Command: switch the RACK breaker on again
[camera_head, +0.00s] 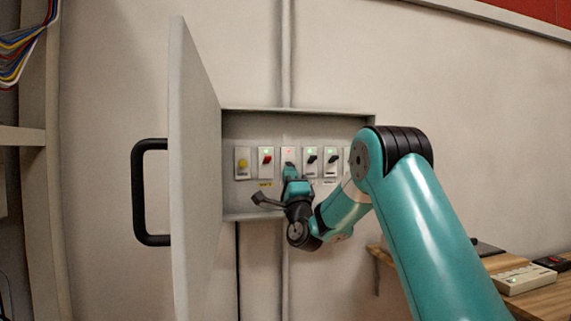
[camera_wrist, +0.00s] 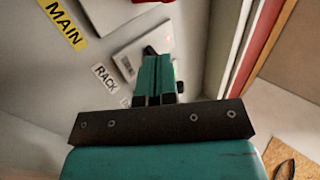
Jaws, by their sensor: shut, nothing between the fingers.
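The RACK breaker is a pale plate in the open wall box, third from the left in the head view (camera_head: 289,153), with a red light at its top. In the wrist view its plate (camera_wrist: 119,52) lies beside the RACK label (camera_wrist: 104,78), its red light shows, and a dark lever tip peeks out beyond the fingers. My gripper (camera_head: 290,170) is shut and empty, right in front of the RACK breaker's lower part. In the wrist view the closed fingertips (camera_wrist: 157,60) cover most of the lever; I cannot tell whether they touch it.
The MAIN breaker (camera_head: 265,160) with a red lever and green light sits just left, a yellow button (camera_head: 242,163) farther left. Black-levered breakers (camera_head: 310,160) with green lights stand to the right. The box door (camera_head: 195,170) is open on the left. A wooden bench (camera_head: 540,300) stands lower right.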

